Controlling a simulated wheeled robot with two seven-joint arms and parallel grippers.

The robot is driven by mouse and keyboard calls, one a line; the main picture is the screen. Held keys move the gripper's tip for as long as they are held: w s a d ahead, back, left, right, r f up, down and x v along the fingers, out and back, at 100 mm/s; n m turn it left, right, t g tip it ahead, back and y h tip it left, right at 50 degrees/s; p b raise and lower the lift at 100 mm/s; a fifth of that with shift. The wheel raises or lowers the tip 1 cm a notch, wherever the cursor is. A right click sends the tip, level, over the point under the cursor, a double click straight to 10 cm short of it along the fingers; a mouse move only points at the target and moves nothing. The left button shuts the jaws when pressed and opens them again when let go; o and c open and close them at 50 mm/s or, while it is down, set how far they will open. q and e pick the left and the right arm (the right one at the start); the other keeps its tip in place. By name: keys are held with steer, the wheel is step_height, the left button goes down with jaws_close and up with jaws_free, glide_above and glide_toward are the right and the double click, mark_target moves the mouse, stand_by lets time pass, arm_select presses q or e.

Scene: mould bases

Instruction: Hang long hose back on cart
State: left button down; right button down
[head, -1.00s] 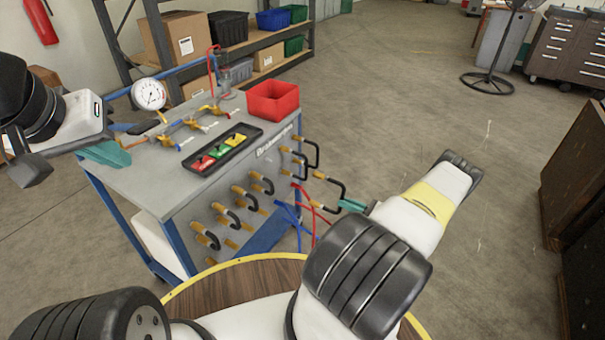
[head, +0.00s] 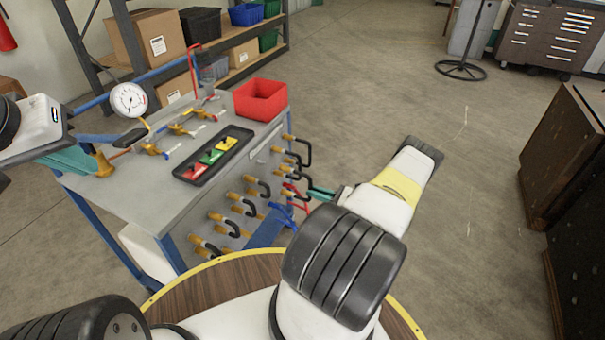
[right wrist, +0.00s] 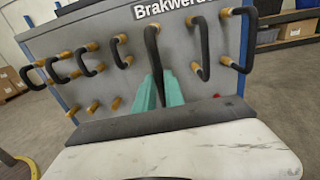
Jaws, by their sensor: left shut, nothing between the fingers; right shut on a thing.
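The cart (head: 110,195) has a grey side panel with brass fittings and several black hoses hung along it. My right gripper (head: 318,192) is shut on a black hose (right wrist: 152,50) close to the panel. In the right wrist view its green fingers (right wrist: 158,92) clasp the hose, which stands nearly upright among the fittings. I cannot tell whether its ends sit on the fittings. Longer hung hoses (right wrist: 249,45) are to its right, smaller ones (right wrist: 60,75) to its left. My left gripper (head: 72,160) is shut and empty by the cart top's left edge, partly cut off by the arm.
On the cart top are a red bin (head: 261,101), a black tray (head: 213,156) with coloured parts, a pressure gauge (head: 129,99) and brass valves. A round wooden table (head: 220,285) is in front. Shelving stands behind, dark cabinets (head: 565,145) at right.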

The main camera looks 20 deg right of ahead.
steer(key=shift+x, duration=4.45)
steer(key=c, duration=0.9)
jaws_free()
steer(key=shift+f, duration=0.15)
steer(key=shift+c, duration=0.2)
steer(key=shift+v, duration=3.55)
steer(key=shift+w+d, duration=0.1)
steer(key=shift+d, duration=0.05)
steer(key=shift+n+g+y, duration=0.3)
steer(key=shift+y, duration=0.1)
